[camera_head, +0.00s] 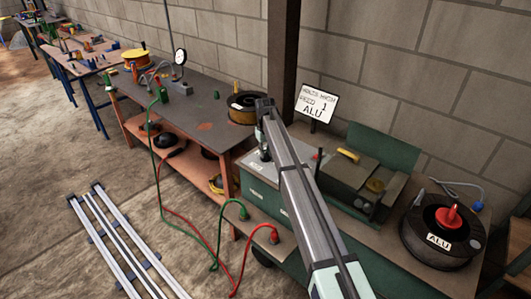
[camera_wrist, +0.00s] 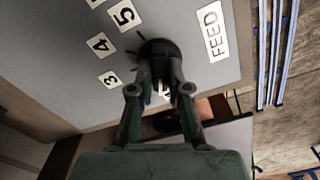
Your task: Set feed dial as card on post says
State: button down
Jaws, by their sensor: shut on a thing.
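The feed dial (camera_wrist: 158,47) is a dark round knob on a grey panel in the wrist view. Labels 3 (camera_wrist: 110,78), 4 (camera_wrist: 101,45) and 5 (camera_wrist: 124,13) with tick marks lie to its left, and a FEED plate (camera_wrist: 213,31) to its right. My gripper (camera_wrist: 159,62) is shut on the knob and covers its near side. A small white mark shows between the fingers; I cannot tell the dial's setting. In the head view the white card (camera_head: 318,103) on its post shows FEED and ALU, with a figure resembling 1; its top line is unclear.
A dark spool (camera_head: 438,258) labelled ALU stands at the right of the green machine (camera_head: 385,148). A workbench (camera_head: 190,108) with another spool and a gauge (camera_head: 180,57) is at left. Red and green cables hang in front. Rails lie on the floor.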

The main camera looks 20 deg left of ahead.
jog(key=shift+n, duration=1.3)
jog(key=c, duration=1.1)
grip_release()
jog(key=shift+r, duration=0.1)
notch_tip(320, 180, up, 12)
jog(key=shift+f, duration=0.1)
